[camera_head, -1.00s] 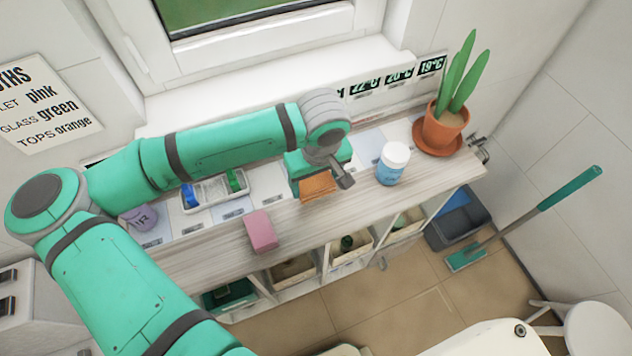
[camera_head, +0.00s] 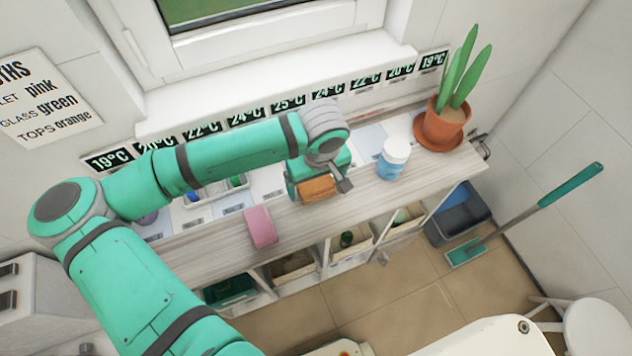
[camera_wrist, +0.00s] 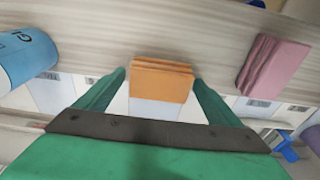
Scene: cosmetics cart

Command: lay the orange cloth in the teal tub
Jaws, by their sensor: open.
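The orange cloth (camera_head: 318,189) is a folded block lying on the wooden shelf top, near the middle of the head view. In the wrist view the orange cloth (camera_wrist: 162,80) shows between the two green fingertips, with a small gap on each side. My gripper (camera_wrist: 158,78) is open around it and holds nothing. In the head view my gripper's green body partly covers the cloth's back, and its fingertips are hard to make out. A dark teal tub (camera_head: 230,290) sits in the left compartment under the shelf top, partly hidden by my arm and the shelf.
A pink folded block (camera_head: 261,227) lies left of the cloth. A white-lidded blue jar (camera_head: 392,160) stands to its right, with a potted plant (camera_head: 444,125) beyond. Other bins (camera_head: 345,248) fill compartments below. A grey bin (camera_head: 455,222) stands on the floor at the right.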

